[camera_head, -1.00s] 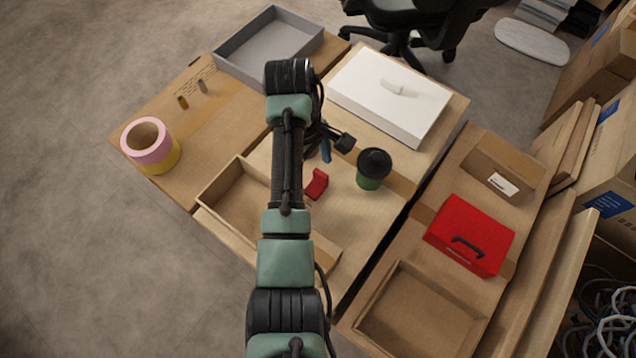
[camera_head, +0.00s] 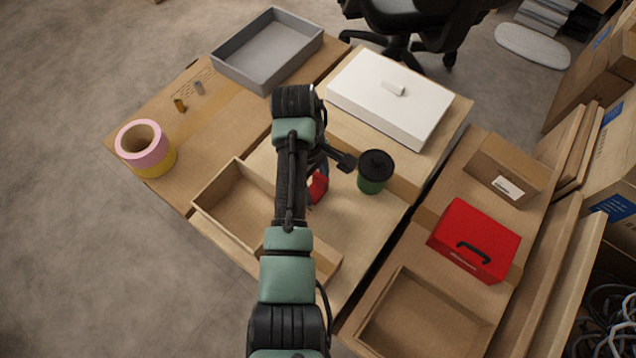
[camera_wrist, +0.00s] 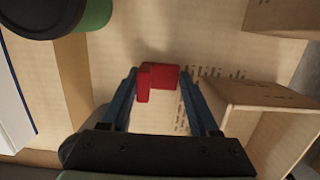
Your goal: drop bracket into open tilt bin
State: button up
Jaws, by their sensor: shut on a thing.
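The red bracket (camera_head: 319,188) is at the middle of the light wooden table, partly hidden by my arm in the head view. In the wrist view the bracket (camera_wrist: 157,80) sits between the blue fingertips. My gripper (camera_wrist: 160,78) is shut on it, low over the table; I cannot tell whether the bracket touches the surface. An open wooden bin (camera_head: 216,185) lies left of my arm, its right part hidden behind the arm. It also shows at the right of the wrist view (camera_wrist: 262,93). I cannot tell whether this is the tilt bin.
A green cup with a black lid (camera_head: 372,180) stands close right of the gripper. A white box (camera_head: 375,95), grey tray (camera_head: 225,72), tape rolls (camera_head: 140,160) and red case (camera_head: 470,230) stand around. Another open wooden tray (camera_head: 365,330) is at front right.

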grip_shut()
notch_tip(320, 180, up, 18)
jog(key=p, duration=1.3)
jog(key=m+y+b, duration=0.1)
jog(key=m+b, duration=0.8)
jog(key=m, duration=0.2)
send_over(319, 195)
notch_tip(319, 195, down, 10)
notch_tip(319, 195, up, 33)
jog(key=p, duration=3.3)
jog(key=shift+g, duration=0.4)
